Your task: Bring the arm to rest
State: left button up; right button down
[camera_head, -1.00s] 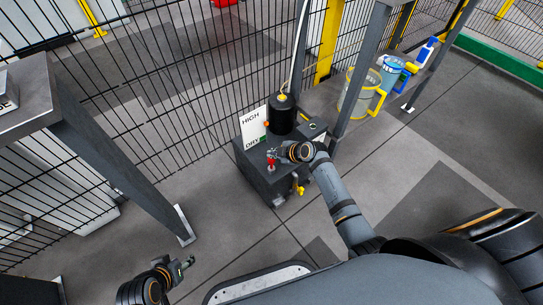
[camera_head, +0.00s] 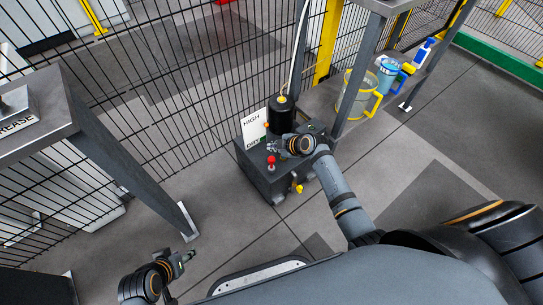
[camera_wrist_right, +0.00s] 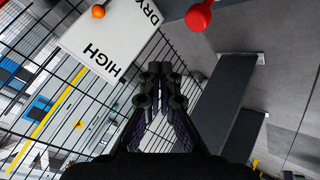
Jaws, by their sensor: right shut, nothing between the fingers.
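My right gripper (camera_head: 274,145) is over the dark pump box (camera_head: 262,178) in the head view, beside a red knob (camera_head: 271,161) and apart from it. In the right wrist view its fingers (camera_wrist_right: 160,88) are shut with nothing between them. The red knob (camera_wrist_right: 199,17) is at the top right there, and the white sign (camera_wrist_right: 108,32) marked HIGH and DRY is at the top left. My left gripper (camera_head: 188,256) is at the lower left of the head view, low over the floor; its fingers are too small to tell open from shut.
A black cylinder (camera_head: 281,114) stands on the box, and a yellow valve (camera_head: 297,188) is at its front. Wire fence (camera_head: 190,100) runs behind. A grey table (camera_head: 60,120) is at left. Buckets (camera_head: 357,98) stand at upper right. Floor in front of the box is clear.

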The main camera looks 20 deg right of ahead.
pick_arm(q)
jog(key=shift+f, duration=0.1)
pick_arm(e)
jog(key=shift+f, duration=0.1)
dwell(0.5)
pick_arm(q)
jog(key=s+a+f+g+y+p, duration=0.25)
jog(key=s+a+f+p, duration=0.3)
jog(key=p, duration=1.15)
jog(key=s+a+g+p, duration=0.1)
jog(key=s+a+p, duration=0.1)
jog(key=s+p, duration=0.9)
jog(key=shift+s+a+r, duration=0.35)
jog(key=shift+s+r, duration=0.1)
jog(key=shift+s, duration=0.75)
pick_arm(e)
jog(key=s+d+f+m+g+h, duration=0.2)
jog(key=s+m, duration=0.3)
jog(key=s, duration=1)
jog(key=s+d+f+m+g+h, duration=0.1)
jog(key=s+d+m, duration=0.4)
jog(key=s, duration=1.1)
jog(key=s+d+f+m+g+h, duration=0.2)
jog(key=s+m, duration=0.3)
jog(key=s, duration=1.1)
jog(key=shift+d+f+g+h, duration=0.3)
jog(key=shift+d+f+g, duration=0.15)
jog(key=shift+d+g, duration=0.4)
